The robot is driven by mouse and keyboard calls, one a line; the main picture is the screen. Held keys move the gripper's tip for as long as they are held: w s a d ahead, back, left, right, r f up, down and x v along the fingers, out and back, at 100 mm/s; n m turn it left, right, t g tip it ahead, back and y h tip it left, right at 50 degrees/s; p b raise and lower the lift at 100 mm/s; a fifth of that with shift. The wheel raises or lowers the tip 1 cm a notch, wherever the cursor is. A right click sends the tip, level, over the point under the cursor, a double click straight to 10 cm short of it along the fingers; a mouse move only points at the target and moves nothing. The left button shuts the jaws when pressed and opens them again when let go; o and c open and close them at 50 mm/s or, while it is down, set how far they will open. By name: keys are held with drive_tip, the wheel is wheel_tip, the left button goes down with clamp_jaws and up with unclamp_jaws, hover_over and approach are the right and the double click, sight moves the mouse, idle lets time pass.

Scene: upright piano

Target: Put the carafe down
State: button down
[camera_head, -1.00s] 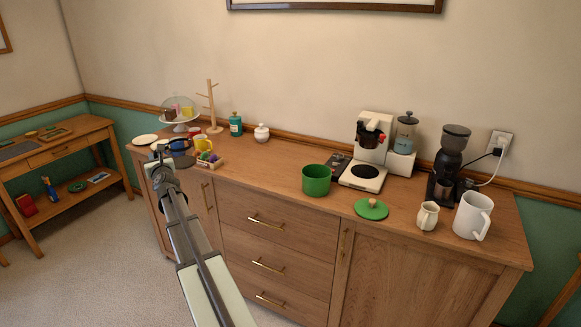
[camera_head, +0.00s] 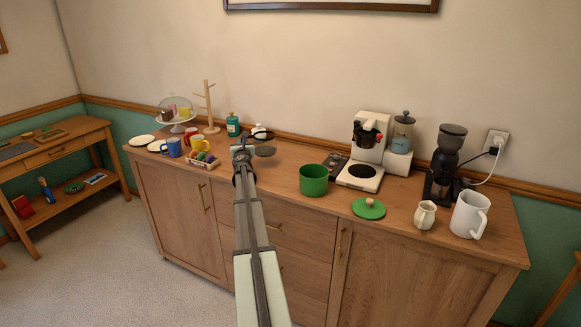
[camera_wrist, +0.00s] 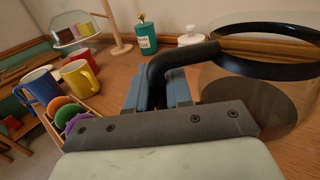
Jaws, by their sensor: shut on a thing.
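The glass carafe (camera_wrist: 285,85) has a black rim band and a black handle, and looks dark at the bottom. It fills the right of the wrist view. My gripper (camera_wrist: 163,88) is shut on its handle, with a blue-grey finger on each side. In the head view the carafe (camera_head: 265,147) is at the end of my gripper (camera_head: 243,152), over the middle-left of the wooden sideboard (camera_head: 285,165). I cannot tell whether its base touches the top.
Left of the carafe are blue, red and yellow mugs (camera_head: 198,145) and a box of colourful pods (camera_head: 203,160). A white sugar bowl (camera_head: 259,131) stands behind. A green pot (camera_head: 313,180) and coffee maker (camera_head: 368,145) are right. Bare wood lies between carafe and pot.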

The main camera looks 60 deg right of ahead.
drive_tip(key=shift+s+d+f, duration=0.2)
drive_tip(key=shift+d+f, duration=0.05)
drive_tip(key=shift+f, duration=0.6)
drive_tip(key=shift+s+d+f, duration=0.25)
drive_tip(key=shift+f, duration=0.65)
drive_tip(key=shift+s+d+f, duration=0.2)
drive_tip(key=shift+d+f, duration=0.05)
drive_tip(key=shift+f, duration=0.6)
drive_tip(key=shift+f, duration=0.15)
drive_tip(key=c, duration=1)
unclamp_jaws()
drive_tip(key=shift+c, duration=0.2)
drive_tip(key=shift+s+a, duration=0.1)
drive_tip(key=shift+a, duration=0.1)
drive_tip(key=v, duration=1.1)
drive_tip(key=shift+s+a, duration=0.1)
drive_tip(key=shift+a, duration=0.2)
